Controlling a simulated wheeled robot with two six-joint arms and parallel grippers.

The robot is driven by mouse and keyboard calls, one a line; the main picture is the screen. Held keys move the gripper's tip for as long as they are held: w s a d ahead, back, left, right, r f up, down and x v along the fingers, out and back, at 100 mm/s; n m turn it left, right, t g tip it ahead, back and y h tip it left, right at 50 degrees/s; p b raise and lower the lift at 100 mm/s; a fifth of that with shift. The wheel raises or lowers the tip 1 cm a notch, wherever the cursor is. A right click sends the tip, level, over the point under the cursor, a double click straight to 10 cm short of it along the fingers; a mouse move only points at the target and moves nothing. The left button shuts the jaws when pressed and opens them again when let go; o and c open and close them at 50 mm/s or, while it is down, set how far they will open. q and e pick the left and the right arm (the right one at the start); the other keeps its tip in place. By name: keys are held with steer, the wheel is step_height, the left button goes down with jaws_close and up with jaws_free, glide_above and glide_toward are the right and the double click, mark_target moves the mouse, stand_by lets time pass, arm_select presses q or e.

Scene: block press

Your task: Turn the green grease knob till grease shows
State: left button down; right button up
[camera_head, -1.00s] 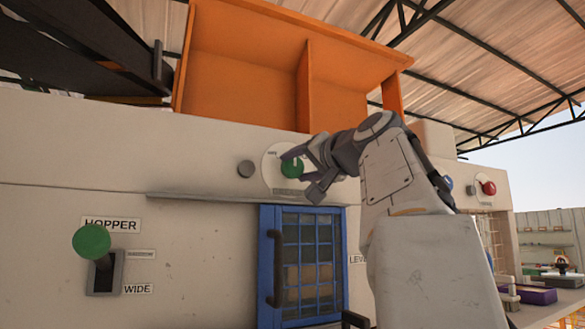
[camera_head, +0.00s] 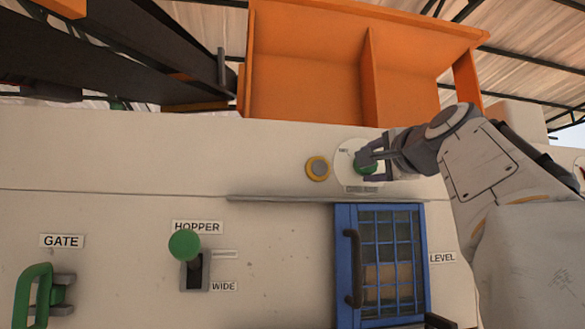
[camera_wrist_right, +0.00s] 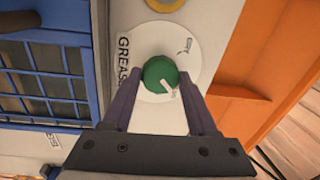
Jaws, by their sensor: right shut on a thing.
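The green grease knob (camera_head: 364,165) sits on a round white dial plate (camera_head: 346,155) on the press wall. My right gripper (camera_head: 371,158) is shut on the knob, and its arm comes in from the right. In the right wrist view the knob (camera_wrist_right: 158,72) lies between the fingertips (camera_wrist_right: 160,82), its white pointer mark toward the lower right. The word GREASE (camera_wrist_right: 124,66) reads beside the plate. Left of the plate, a grey round fitting (camera_head: 317,168) has a yellow ring around it, partly seen in the right wrist view (camera_wrist_right: 165,4). My left gripper is not in view.
Below is a blue barred door (camera_head: 344,220) under a thin ledge (camera_head: 280,198). A green-knobbed HOPPER lever (camera_head: 185,245) and a green GATE handle (camera_head: 22,295) are to the left. The orange hopper (camera_head: 310,80) stands above. The wall around the dial is clear.

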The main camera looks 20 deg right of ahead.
steer(key=shift+m, duration=0.3)
steer(key=o, duration=1.4)
steer(key=shift+b+v, duration=2.35)
steer(key=shift+v, duration=2.95)
steer(key=shift+f, duration=0.1)
